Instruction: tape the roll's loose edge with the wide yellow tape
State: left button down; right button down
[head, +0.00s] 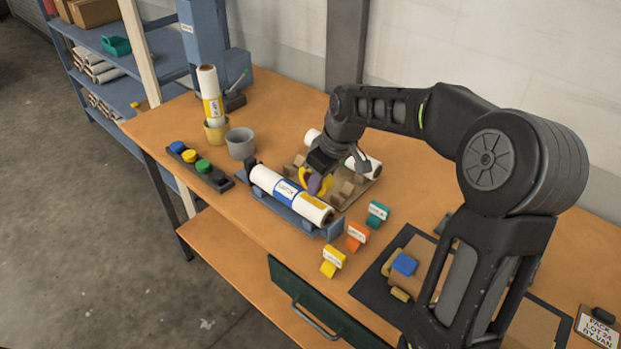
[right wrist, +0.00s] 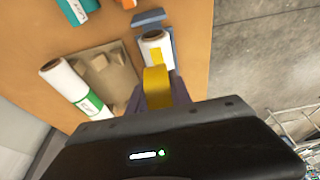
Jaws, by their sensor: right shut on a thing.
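A white roll (head: 265,178) lies in a blue cradle (head: 333,231) on the bench, with a blue label around its middle and a yellow band (head: 312,201) near its right end. My right gripper (head: 316,184) is just behind the roll, pointing down. It is shut on a yellow curved piece, seemingly the wide yellow tape (head: 302,175); in the right wrist view the yellow tape (right wrist: 157,86) stands between the fingers, in front of the roll (right wrist: 154,38). Whether it touches the roll, and where the loose edge lies, I cannot tell. My left gripper is not in view.
A second white roll (head: 312,137) lies on a brown rack behind. Blue, yellow and green knobs sit on a black strip (head: 216,181) at left, near a grey cup (head: 240,144). Yellow (head: 331,263), orange (head: 356,236) and teal (head: 377,214) tagged pieces stand in front.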

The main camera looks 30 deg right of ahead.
aim_at(322, 207)
jog(key=s, duration=0.1)
jog(key=s+d, duration=0.1)
jog(key=shift+s, duration=0.4)
jog(key=shift+s+f+b, duration=0.15)
jog(key=shift+f+b, duration=0.7)
jog(key=shift+s+f+b, duration=0.1)
jog(key=shift+f+b, duration=0.7)
jog(key=shift+f, duration=0.05)
jog(key=shift+f, duration=0.3)
jog(key=shift+w+a+r, duration=0.1)
jog(key=shift+w, duration=0.1)
jog(key=shift+w+a, duration=0.1)
jog(key=shift+w, duration=0.3)
jog(key=shift+w, duration=0.15)
jog(key=shift+w+a, duration=0.2)
jog(key=shift+w, duration=0.2)
